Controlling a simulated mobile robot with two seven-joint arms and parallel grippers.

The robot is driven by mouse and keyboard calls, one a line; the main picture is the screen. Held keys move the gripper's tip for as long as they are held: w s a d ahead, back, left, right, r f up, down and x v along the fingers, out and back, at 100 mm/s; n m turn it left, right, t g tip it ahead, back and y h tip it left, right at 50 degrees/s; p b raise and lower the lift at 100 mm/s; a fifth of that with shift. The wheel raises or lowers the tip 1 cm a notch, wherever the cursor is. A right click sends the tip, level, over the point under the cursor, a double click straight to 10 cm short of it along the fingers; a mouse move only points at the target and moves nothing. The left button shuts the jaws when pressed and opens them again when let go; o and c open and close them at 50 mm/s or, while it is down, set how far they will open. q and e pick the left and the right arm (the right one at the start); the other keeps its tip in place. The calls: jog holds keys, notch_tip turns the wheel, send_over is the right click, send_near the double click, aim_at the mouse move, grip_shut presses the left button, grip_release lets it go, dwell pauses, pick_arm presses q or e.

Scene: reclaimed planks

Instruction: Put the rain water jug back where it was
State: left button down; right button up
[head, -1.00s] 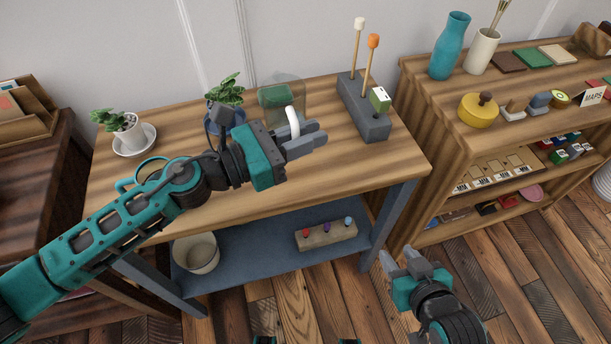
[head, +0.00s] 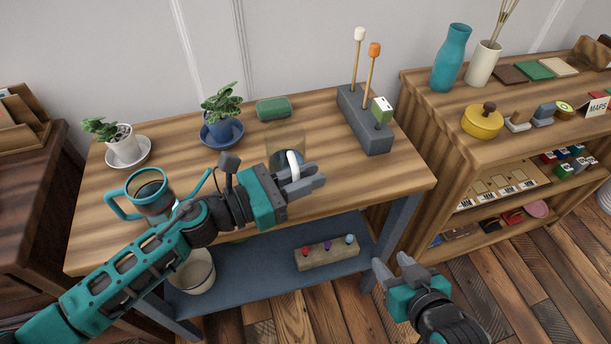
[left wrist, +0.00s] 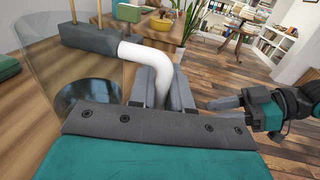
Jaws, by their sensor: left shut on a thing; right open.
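The rain water jug (head: 287,138) is a clear, see-through vessel with a white handle (head: 293,162). My left gripper (head: 304,182) is shut on that handle, over the front middle of the plank table (head: 340,178). In the left wrist view the white handle (left wrist: 150,58) runs between the fingers, and the clear jug (left wrist: 60,60) with a dark round bottom shows to the left. The jug looks upright; I cannot tell whether its base touches the table. My right gripper (head: 392,270) is open and empty, low in front of the table's right end.
A plant in a blue pot (head: 222,130), a plant in a white pot (head: 121,142) and a teal watering can (head: 150,192) stand left. A grey block with rods (head: 365,125) stands right. Bare wood lies between.

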pick_arm(q)
jog(key=c, duration=1.5)
grip_release()
jog(key=shift+f, duration=0.15)
jog(key=o, duration=0.4)
jog(key=shift+r+p, duration=0.3)
jog(key=shift+r, duration=0.05)
jog(key=shift+b+v, duration=0.95)
jog(key=shift+v, duration=5.1)
jog(key=shift+f, duration=0.1)
